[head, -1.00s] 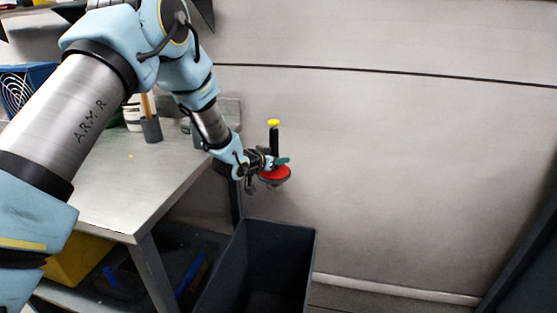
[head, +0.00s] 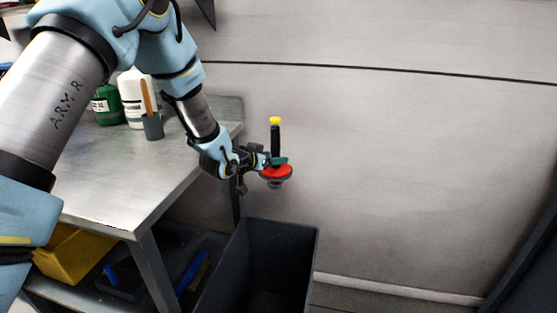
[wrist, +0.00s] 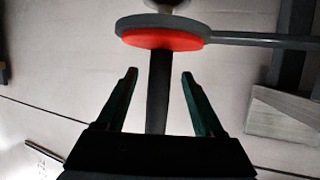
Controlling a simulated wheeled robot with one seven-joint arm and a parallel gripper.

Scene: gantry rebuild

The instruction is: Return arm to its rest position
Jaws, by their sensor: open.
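My gripper (head: 278,161) is open at the end of my arm, beyond the bench corner and above the dark bin. Its green fingertips are beside a black upright handle (head: 275,138) with a yellow top and a red disc (head: 276,171) at its lower end. In the wrist view my gripper (wrist: 160,73) has its fingers spread, one to each side of the black handle (wrist: 159,105), with gaps showing on both sides. The red disc (wrist: 165,40) sits against a grey ring with a bar running right. How deep the handle lies between the fingers is unclear.
A dark open bin (head: 312,250) stands on the floor below my gripper. The metal bench (head: 110,190) at left holds a green bottle (head: 105,105), a white bottle (head: 132,95) and a grey cup (head: 152,127). A yellow container (head: 75,257) is underneath. The wall at right is bare.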

